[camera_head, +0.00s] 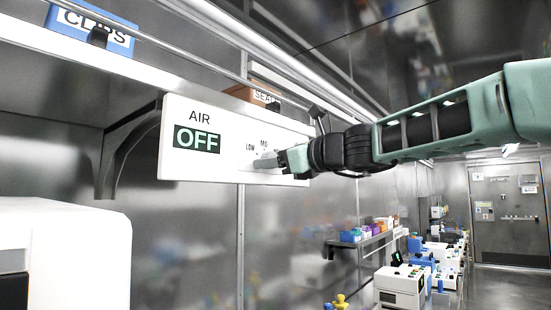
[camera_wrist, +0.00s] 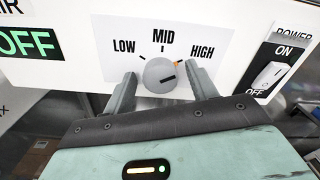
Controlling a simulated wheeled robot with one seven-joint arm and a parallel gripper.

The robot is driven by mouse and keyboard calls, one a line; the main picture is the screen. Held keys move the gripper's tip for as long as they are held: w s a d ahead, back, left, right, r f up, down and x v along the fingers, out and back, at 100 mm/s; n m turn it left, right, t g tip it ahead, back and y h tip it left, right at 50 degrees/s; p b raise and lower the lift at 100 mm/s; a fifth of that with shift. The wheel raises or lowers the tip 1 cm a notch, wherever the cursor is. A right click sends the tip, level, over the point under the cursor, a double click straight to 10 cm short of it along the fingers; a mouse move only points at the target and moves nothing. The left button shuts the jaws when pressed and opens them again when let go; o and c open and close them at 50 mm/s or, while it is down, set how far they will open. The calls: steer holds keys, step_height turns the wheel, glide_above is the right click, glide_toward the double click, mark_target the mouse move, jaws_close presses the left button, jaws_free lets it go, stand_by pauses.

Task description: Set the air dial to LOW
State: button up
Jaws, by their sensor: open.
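The air dial (camera_wrist: 160,75) is a round grey knob on a white panel (camera_head: 215,165), with LOW, MID and HIGH printed around it. A dark slot on its face slants up to the right, and a small orange mark sits beside the knob toward HIGH. My gripper (camera_wrist: 161,73) is open, with one finger at each side of the dial; I cannot tell whether they touch it. The panel's AIR display (camera_head: 197,140) reads OFF.
A power switch (camera_wrist: 272,74) marked ON and OFF sits right of the dial. Above the panel, a shelf holds a blue CLIPS box (camera_head: 118,40) and a brown box (camera_head: 246,94). A white machine (camera_head: 75,245) stands at lower left.

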steer(key=c, duration=1)
steer(key=shift+n+b, duration=0.3)
steer(key=shift+b, duration=0.05)
steer(key=shift+f+n+b, duration=0.15)
steer(key=shift+n+b, duration=5.8)
steer(key=shift+n, duration=5.75)
